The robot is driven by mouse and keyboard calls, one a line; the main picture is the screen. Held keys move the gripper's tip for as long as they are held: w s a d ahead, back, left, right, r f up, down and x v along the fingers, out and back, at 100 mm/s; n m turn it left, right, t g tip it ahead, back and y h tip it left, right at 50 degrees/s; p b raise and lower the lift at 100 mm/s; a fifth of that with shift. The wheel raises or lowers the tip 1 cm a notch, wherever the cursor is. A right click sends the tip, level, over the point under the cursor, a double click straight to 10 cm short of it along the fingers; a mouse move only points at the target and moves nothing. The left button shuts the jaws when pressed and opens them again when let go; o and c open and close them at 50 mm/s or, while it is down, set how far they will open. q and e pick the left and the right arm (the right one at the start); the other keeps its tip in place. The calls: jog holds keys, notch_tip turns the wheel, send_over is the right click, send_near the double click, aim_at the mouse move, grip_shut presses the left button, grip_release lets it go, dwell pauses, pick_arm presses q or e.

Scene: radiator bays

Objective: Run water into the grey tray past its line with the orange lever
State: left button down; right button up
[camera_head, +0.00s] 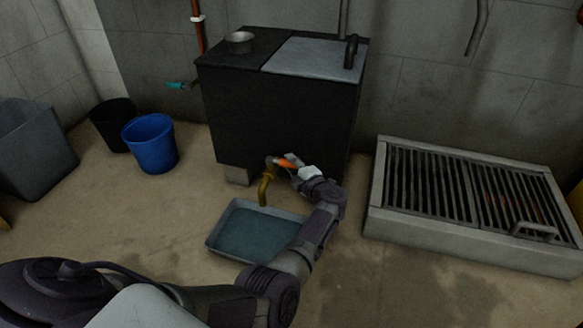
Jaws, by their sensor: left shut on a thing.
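The grey tray (220,222) lies on the floor in front of the black tank (275,115). A blue-grey surface, which looks like water, shows inside it; I cannot make out its line. A brass tap (264,190) comes out low on the tank's front, its spout over the tray's back part. I cannot see a clear stream from it. The orange lever (286,163) is on top of the tap. My left gripper (295,168) is shut on the lever; its fingers hide part of it. My left arm covers the tray's right front corner. My right gripper is not in view.
A blue bucket (150,143), a black bucket (111,125) and a grey bin (32,150) stand at left. A low concrete block with a grate (430,187) is at right. A teal-handled tap (177,86) is on the wall. The floor left of the tray is clear.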

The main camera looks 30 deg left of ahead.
pick_arm(q)
jog(key=c, duration=0.9)
grip_release()
